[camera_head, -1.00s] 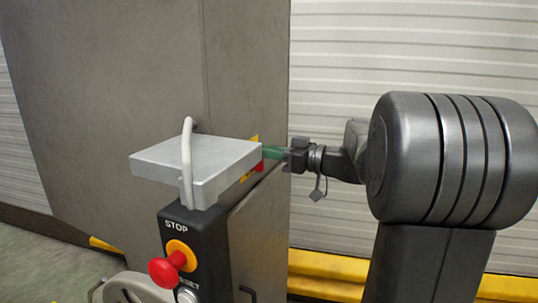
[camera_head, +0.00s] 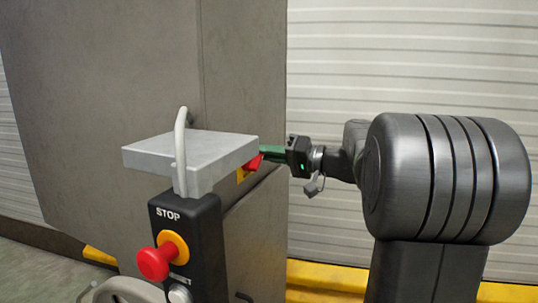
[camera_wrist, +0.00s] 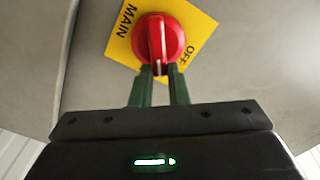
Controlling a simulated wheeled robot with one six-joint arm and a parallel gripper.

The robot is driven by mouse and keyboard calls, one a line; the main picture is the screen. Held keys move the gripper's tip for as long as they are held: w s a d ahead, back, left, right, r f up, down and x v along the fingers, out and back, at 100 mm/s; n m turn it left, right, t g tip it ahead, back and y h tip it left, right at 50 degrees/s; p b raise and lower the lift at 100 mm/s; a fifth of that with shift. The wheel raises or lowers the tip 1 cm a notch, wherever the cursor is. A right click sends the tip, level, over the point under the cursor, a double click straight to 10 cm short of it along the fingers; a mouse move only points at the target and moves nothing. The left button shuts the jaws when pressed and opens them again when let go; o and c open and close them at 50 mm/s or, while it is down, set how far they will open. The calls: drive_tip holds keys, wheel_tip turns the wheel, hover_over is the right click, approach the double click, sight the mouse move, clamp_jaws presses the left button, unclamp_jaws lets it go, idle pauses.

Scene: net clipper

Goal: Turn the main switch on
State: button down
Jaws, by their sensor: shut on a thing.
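The main switch is a round red knob (camera_wrist: 158,42) with a raised grip bar, on a yellow plate (camera_wrist: 122,47) marked MAIN and OFF in the wrist view. In the head view a bit of the red knob (camera_head: 254,163) shows just behind the grey box, at the cabinet's side. My gripper (camera_wrist: 158,72) has its two green fingers at the lower end of the knob's bar, shut on it. The bar's white mark points down between the fingers in the wrist view. In the head view the fingers reach in from the right, their tips partly hidden.
A grey box (camera_head: 190,152) with a curved white cable sits above a black control post (camera_head: 205,235) with a red STOP button (camera_head: 154,263), left of my gripper. A large grey cabinet (camera_head: 100,80) stands behind. A yellow rail (camera_head: 325,275) runs low along the shutter wall.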

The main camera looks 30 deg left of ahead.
drive_tip(key=shift+w+f+m+p, duration=0.1)
drive_tip(key=shift+f+m+p, duration=0.15)
drive_tip(key=shift+m, duration=0.9)
drive_tip(key=shift+w+f+m+p, duration=0.1)
drive_tip(key=shift+f+m+p, duration=0.2)
drive_tip(key=shift+m, duration=0.9)
drive_tip(key=shift+w+f+m+p, duration=0.1)
drive_tip(key=shift+f+m+p, duration=0.15)
drive_tip(key=shift+m, duration=0.9)
drive_tip(key=c, duration=1.4)
unclamp_jaws()
drive_tip(key=w+d+b, duration=0.1)
drive_tip(key=d+b, duration=0.2)
drive_tip(key=d, duration=1)
drive_tip(key=shift+w+d, duration=0.2)
drive_tip(key=shift+d, duration=0.15)
